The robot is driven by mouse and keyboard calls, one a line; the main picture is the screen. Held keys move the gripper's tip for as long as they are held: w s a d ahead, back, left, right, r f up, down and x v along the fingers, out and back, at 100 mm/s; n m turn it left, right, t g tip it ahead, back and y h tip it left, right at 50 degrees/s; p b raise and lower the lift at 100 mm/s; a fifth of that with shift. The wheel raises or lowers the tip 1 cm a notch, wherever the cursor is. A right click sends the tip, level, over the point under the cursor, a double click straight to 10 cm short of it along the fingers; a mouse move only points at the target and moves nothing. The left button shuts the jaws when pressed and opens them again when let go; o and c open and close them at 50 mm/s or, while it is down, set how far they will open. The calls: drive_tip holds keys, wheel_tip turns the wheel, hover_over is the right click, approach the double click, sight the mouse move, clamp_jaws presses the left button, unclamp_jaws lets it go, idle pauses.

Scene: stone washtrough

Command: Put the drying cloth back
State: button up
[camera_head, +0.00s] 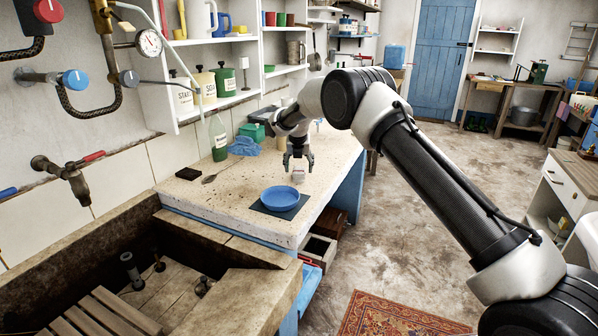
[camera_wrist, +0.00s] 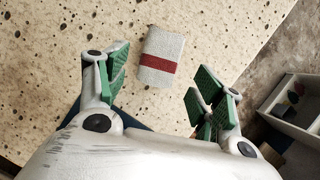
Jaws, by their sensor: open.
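A small folded cloth, white with a red stripe (camera_wrist: 161,57), lies flat on the speckled counter (camera_wrist: 60,40) in the wrist view. I take it for the drying cloth. My gripper (camera_wrist: 160,88) is open, with its green-padded fingers spread to either side and the cloth just ahead of the gap between them. Nothing is held. In the head view my gripper (camera_head: 298,163) points down over the counter, and the cloth (camera_head: 298,177) shows as a small pale patch under the fingers, partly hidden by them.
A blue bowl (camera_head: 280,197) stands on a dark mat (camera_head: 262,209) nearer the sink. A crumpled blue cloth (camera_head: 244,147), a green bottle (camera_head: 219,140) and a dark block (camera_head: 188,174) lie or stand along the back. The stone trough (camera_head: 235,290) is at front left.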

drive_tip(key=v, duration=0.8)
drive_tip(key=s+d+r+m, duration=1.6)
drive_tip(key=s+d+r, duration=0.45)
drive_tip(key=d, duration=0.25)
drive_tip(key=s+d+f+m, duration=0.1)
drive_tip(key=s+d+m, duration=0.3)
drive_tip(key=s, duration=0.7)
drive_tip(key=s+d+f+m, duration=0.1)
drive_tip(key=s+d+m, duration=0.2)
drive_tip(key=s+m, duration=0.5)
drive_tip(key=s+d+f+m, duration=0.1)
drive_tip(key=s+d+m, duration=0.3)
drive_tip(key=s, duration=1.1)
drive_tip(key=m, duration=0.3)
drive_tip(key=shift+s+d+f, duration=0.25)
drive_tip(key=shift+d, duration=0.15)
